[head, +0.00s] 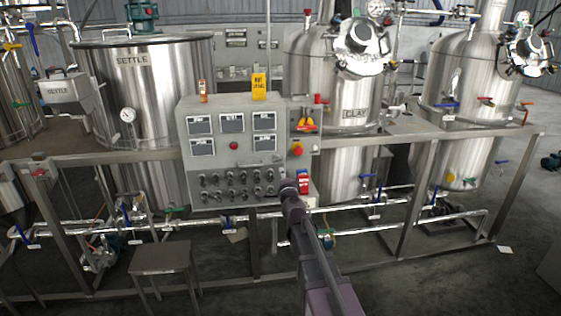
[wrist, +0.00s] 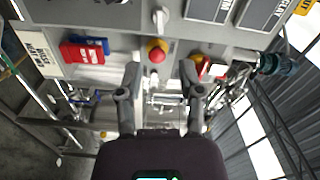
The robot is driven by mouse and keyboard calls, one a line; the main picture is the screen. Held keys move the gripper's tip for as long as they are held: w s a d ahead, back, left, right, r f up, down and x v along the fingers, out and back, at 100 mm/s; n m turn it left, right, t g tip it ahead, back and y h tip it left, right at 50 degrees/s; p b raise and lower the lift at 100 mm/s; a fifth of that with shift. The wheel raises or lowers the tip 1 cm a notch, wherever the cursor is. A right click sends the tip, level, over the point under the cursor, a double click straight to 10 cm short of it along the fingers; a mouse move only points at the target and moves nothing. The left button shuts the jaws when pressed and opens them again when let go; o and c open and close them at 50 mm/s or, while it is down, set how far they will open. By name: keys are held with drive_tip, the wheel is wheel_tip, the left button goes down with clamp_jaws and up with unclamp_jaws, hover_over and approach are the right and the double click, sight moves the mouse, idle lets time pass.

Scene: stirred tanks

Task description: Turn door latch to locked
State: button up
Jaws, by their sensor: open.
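The grey control cabinet (head: 228,190) stands in the middle of the head view. I cannot tell for sure which fitting is the door latch. A small pale lever (wrist: 160,18) on the cabinet face, at the top middle of the wrist view, may be it; its marking is not readable. My gripper (wrist: 160,82) is open and empty, its two fingers apart below that lever.
A red button on a yellow base (wrist: 157,52) lies between the lever and my fingers. A red-and-yellow fitting (wrist: 201,67) is beside the right finger. Pipes and a frame rail (head: 430,146) run nearby.

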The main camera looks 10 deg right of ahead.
sight(277, 159)
drive_tip(key=w, duration=1.2)
drive_tip(key=shift+w, duration=0.4)
